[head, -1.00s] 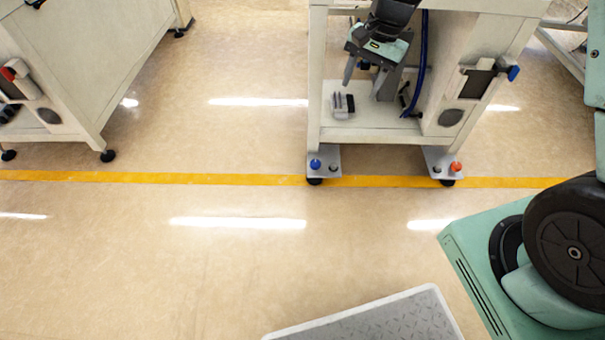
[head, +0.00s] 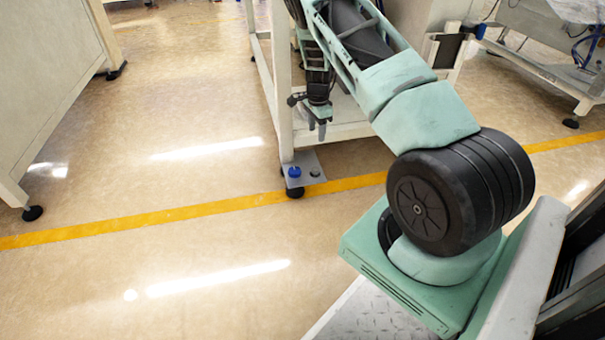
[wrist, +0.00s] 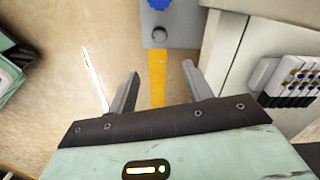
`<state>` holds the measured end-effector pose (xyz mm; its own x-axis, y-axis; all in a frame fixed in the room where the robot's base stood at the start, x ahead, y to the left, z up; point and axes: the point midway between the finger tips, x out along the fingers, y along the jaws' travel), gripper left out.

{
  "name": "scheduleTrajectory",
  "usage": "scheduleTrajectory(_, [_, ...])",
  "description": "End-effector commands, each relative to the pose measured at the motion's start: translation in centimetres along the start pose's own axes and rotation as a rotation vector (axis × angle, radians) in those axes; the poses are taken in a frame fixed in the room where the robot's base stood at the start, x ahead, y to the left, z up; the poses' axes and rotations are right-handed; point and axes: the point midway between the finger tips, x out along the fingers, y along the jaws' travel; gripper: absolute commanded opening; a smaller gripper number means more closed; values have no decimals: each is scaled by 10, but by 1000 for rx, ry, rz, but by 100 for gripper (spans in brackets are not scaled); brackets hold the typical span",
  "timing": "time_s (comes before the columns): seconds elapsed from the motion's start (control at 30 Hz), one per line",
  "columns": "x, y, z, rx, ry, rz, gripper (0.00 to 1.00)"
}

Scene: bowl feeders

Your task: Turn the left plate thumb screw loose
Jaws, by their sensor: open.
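The left plate (head: 304,160) is a grey foot plate at the base of the bench's left leg. A blue thumb screw (head: 294,172) stands on it, with a smaller grey screw (head: 314,172) beside it. The wrist view shows the plate (wrist: 178,18), the blue thumb screw (wrist: 157,3) cut by the top edge, and the dark-topped grey screw (wrist: 159,36). My gripper (head: 318,130) points down beside the leg, above the plate in the picture. In the wrist view my gripper (wrist: 160,73) has its fingers apart with nothing between them. The right plate is not visible.
The bench leg (head: 282,85) rises close beside my gripper. A white block with blue and orange parts (wrist: 293,80) is at the right in the wrist view. A yellow floor line (head: 140,218) runs under the plate.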

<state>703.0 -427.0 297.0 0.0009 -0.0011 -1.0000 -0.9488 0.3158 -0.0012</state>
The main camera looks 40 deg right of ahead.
Motion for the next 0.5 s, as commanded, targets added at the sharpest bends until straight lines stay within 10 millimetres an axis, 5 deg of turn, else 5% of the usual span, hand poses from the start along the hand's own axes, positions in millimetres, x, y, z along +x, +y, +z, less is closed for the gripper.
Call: scheduleTrajectory(0.5, [100, 1, 0, -3, 0, 2, 50])
